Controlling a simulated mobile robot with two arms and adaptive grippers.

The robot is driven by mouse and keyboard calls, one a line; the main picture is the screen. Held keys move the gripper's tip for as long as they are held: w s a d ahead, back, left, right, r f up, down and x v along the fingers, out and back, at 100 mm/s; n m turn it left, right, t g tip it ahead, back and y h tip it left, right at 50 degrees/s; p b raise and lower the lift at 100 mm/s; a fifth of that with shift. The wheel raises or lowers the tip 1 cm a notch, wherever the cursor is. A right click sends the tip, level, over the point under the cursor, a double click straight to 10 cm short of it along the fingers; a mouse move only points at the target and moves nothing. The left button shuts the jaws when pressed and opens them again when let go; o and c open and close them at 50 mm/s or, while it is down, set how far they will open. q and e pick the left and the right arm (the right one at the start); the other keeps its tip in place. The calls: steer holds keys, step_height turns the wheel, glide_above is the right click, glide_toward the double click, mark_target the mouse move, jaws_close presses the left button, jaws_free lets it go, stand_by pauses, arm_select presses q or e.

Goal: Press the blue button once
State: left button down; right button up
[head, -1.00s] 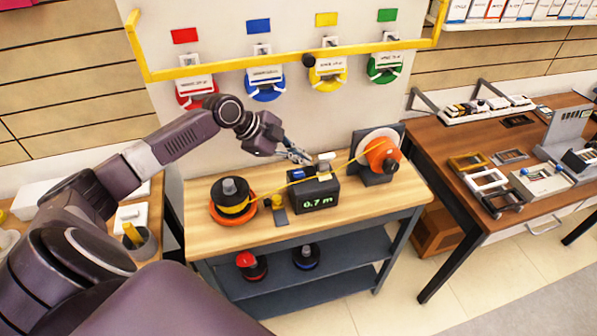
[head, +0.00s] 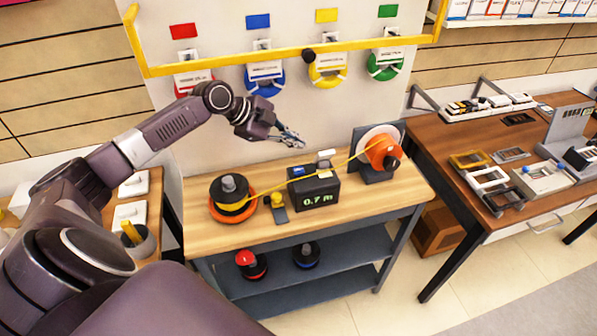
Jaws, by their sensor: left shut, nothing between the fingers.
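The blue button (head: 298,171) is a small blue patch on the top left of a black box (head: 316,199) whose green display reads 0.7 m. The box stands on the wooden bench in the head view. My left gripper (head: 299,143) is shut and empty. It is above and slightly behind the blue button, apart from it, and the button is in plain sight. My right gripper is not in view.
A yellow line runs over the box from a spool (head: 231,197) on the left to an orange reel (head: 383,153) on the right. A yellow knob (head: 277,199) is left of the box. A yellow rail (head: 200,66) crosses the wall behind.

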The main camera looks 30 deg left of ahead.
mark_target(303, 169)
arm_select(q)
step_height(303, 169, down, 7)
steer(key=b, duration=0.4)
stand_by(0.9)
steer(key=shift+f, duration=0.1)
steer(key=shift+f+b, duration=0.3)
steer(key=shift+b, duration=0.15)
steer(key=shift+f+b, duration=0.45)
steer(key=shift+f, duration=0.15)
stand_by(0.7)
steer(key=shift+r, duration=0.15)
steer(key=shift+r+p, duration=0.6)
steer(key=shift+r, duration=0.25)
